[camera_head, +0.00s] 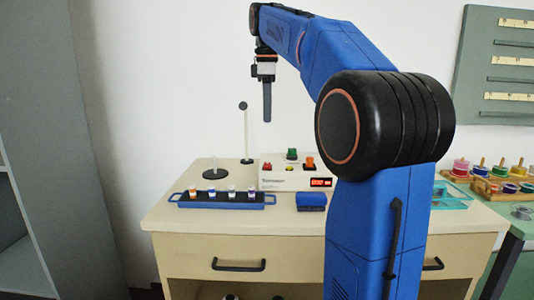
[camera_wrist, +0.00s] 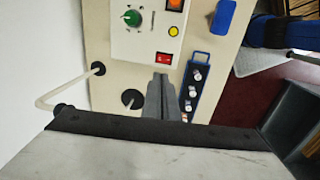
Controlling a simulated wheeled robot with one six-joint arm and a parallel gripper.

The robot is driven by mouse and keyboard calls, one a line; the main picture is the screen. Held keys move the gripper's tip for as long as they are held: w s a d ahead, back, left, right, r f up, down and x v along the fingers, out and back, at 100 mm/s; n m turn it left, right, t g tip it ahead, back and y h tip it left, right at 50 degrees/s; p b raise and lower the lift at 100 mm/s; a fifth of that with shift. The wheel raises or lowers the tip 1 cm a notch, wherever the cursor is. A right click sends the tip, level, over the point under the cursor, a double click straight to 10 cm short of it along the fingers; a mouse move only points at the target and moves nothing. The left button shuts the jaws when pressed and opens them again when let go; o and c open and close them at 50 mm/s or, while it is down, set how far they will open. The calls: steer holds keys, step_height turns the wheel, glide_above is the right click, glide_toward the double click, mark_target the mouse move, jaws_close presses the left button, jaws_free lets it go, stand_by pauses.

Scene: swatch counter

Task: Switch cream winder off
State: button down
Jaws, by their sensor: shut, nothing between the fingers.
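The cream winder (camera_head: 283,178) is a pale box at the back of the counter, with a green knob (camera_head: 292,153), an orange control (camera_head: 309,162) and a red lit display (camera_head: 321,183). In the wrist view, the winder (camera_wrist: 147,42) also shows a red rocker switch (camera_wrist: 163,58) and a yellow button (camera_wrist: 173,31). I cannot tell which way the rocker is set. My gripper (camera_head: 267,118) is shut and empty, pointing down above the winder and apart from it. In the wrist view, its fingertips (camera_wrist: 161,77) appear just below the red rocker.
A dark blue tray (camera_head: 178,202) with several small spools stands in front of the winder, beside a blue block (camera_head: 311,200). A thin upright rod (camera_head: 245,130) and a dark disc (camera_head: 216,174) stand to the left. My arm hides part of the counter's right side.

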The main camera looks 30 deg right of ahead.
mark_target(268, 164)
steer(key=shift+f, duration=0.15)
steer(key=f, duration=0.4)
steer(key=w+f, duration=0.1)
steer(key=f, duration=0.3)
steer(key=d+f, duration=0.1)
steer(key=f, duration=0.4)
steer(key=shift+w, duration=0.15)
steer(key=shift+f, duration=0.3)
